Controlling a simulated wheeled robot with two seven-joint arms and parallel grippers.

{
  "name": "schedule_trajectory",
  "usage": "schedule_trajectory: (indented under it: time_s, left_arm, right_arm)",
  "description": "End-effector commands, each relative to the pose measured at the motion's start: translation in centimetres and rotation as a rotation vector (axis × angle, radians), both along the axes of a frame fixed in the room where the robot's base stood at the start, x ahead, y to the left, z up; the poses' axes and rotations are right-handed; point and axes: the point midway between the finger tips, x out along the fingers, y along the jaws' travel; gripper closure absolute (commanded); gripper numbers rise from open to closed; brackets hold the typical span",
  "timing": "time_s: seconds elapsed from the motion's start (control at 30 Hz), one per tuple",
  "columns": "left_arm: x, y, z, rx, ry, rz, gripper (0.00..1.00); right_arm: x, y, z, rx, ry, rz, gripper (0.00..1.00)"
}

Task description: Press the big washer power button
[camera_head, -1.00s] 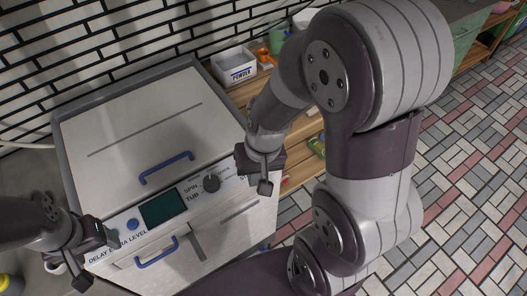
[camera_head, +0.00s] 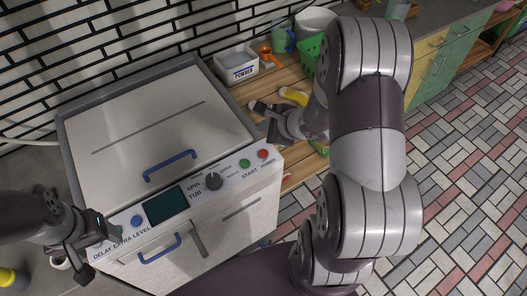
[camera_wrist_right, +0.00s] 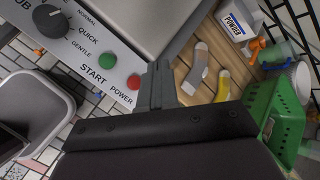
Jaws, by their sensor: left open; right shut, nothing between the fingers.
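The washer (camera_head: 150,125) has a front control panel with a red button (camera_head: 263,154) labelled POWER at its right end. A green START button (camera_head: 245,163) sits just left of it. In the right wrist view, the red button (camera_wrist_right: 133,82) shows just left of my right gripper's fingers (camera_wrist_right: 158,84). My right gripper (camera_head: 260,107) is shut and empty, beyond the washer's right edge, apart from the button in the head view.
A blue handle (camera_head: 170,166) is on the washer top and another (camera_head: 159,248) on its front.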

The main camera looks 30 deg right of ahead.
Motion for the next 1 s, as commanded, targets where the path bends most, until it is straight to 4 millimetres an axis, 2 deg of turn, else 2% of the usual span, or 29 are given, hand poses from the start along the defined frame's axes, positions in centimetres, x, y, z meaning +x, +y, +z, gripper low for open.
schedule_trajectory:
  time_s: [0.17, 0.47, 0.6, 0.77, 1.0]
  left_arm:
    - [0.0, 0.0, -1.0, 0.000, 0.000, 0.000, 0.28]
    - [0.0, 0.0, -3.7, 0.000, 0.000, 0.000, 0.28]
    - [0.0, 0.0, -5.8, 0.000, 0.000, 0.000, 0.28]
    - [0.0, 0.0, -6.9, 0.000, 0.000, 0.000, 0.28]
    - [0.0, 0.0, -6.7, 0.000, 0.000, 0.000, 0.28]
  right_arm:
    - [0.0, 0.0, -1.5, 0.001, 0.001, 0.000, 1.00]
    - [0.0, 0.1, -5.8, 0.002, 0.003, 0.001, 1.00]
    - [0.0, 0.0, -7.9, 0.000, 0.000, 0.000, 1.00]
    - [0.0, 0.0, -8.8, 0.000, 0.000, 0.002, 1.00]
    - [0.0, 0.0, -8.6, 0.000, 0.001, 0.001, 1.00]
